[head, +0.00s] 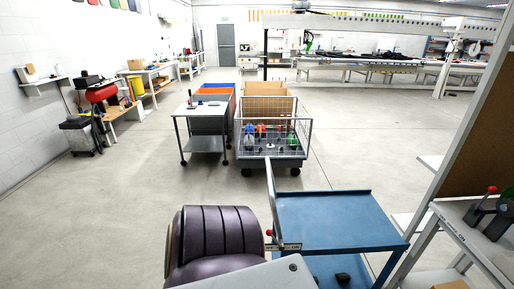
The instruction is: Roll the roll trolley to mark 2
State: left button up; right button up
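A large dark purple roll-like thing (215,236) with ribs or bands fills the bottom middle of the head view. I cannot tell for sure whether it lies on the roll trolley; what is under it is hidden. A grey panel (245,279) with a dark knob covers its lower right. An upright pale bar (272,198) and a red knob (269,233) stand just right of it, by a small lettered plate (284,247). I cannot make out a floor mark 2. Neither of my grippers shows in this view.
A blue two-shelf cart (335,218) stands close at right, beside a shelving frame (432,215). Ahead are a wire-sided cart (272,160) and a wheeled table (205,143). Benches line the left wall; the gantry (370,27) spans the back. The floor (95,220) at left is clear.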

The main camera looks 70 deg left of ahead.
aim_at(330, 229)
jog(key=u, duration=0.5)
jog(key=k+j+u, duration=0.1)
jog(key=u, duration=0.4)
jog(key=j+u, duration=0.15)
jog(key=u, duration=0.35)
jog(key=j+u, duration=0.1)
jog(key=u, duration=0.4)
